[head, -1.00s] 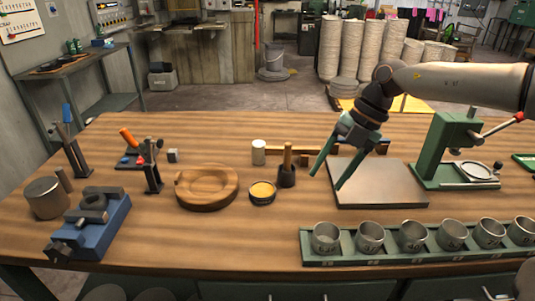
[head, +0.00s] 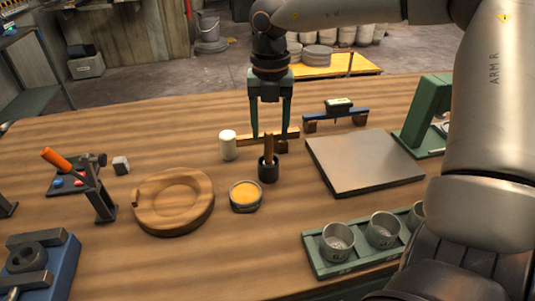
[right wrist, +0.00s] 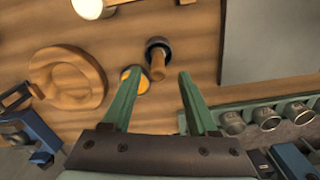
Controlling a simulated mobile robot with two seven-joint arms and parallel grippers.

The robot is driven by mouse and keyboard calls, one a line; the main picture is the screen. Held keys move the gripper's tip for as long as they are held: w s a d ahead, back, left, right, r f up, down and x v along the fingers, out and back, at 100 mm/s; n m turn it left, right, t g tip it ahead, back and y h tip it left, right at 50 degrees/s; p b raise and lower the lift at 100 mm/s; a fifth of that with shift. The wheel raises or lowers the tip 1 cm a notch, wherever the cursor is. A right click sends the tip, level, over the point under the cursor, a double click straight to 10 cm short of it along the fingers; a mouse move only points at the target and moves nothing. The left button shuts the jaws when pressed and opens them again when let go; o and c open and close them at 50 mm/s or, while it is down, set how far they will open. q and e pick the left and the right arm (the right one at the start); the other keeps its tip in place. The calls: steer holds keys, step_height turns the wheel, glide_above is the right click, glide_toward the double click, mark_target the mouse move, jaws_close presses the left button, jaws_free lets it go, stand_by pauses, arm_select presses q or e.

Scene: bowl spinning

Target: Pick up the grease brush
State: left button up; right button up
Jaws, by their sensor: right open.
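The grease brush (head: 268,147) shows as a wooden handle standing upright in a dark round cup (head: 268,171) on the bench. In the right wrist view its handle (right wrist: 157,68) leans out of the dark cup, between and just beyond my fingertips. My right gripper (head: 269,136) points down with its green fingers apart and empty, one on each side of the handle's upper end in the head view. I cannot tell whether they touch it. A tin of yellow grease (head: 245,196) stands just in front of the cup. My left gripper is not in view.
A round wooden dish (head: 173,203) lies left of the tin, and a white cylinder (head: 228,145) left of the cup. A flat grey plate (head: 364,160) lies to the right. A green rack (head: 318,258) of metal cups is at the front right.

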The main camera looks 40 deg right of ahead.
mark_target(268, 162)
steer(key=shift+w+f, duration=0.15)
steer(key=shift+f, duration=1.4)
steer(key=shift+w+f, duration=0.1)
steer(key=shift+f, duration=1.45)
steer(key=shift+c, duration=0.3)
jaws_close()
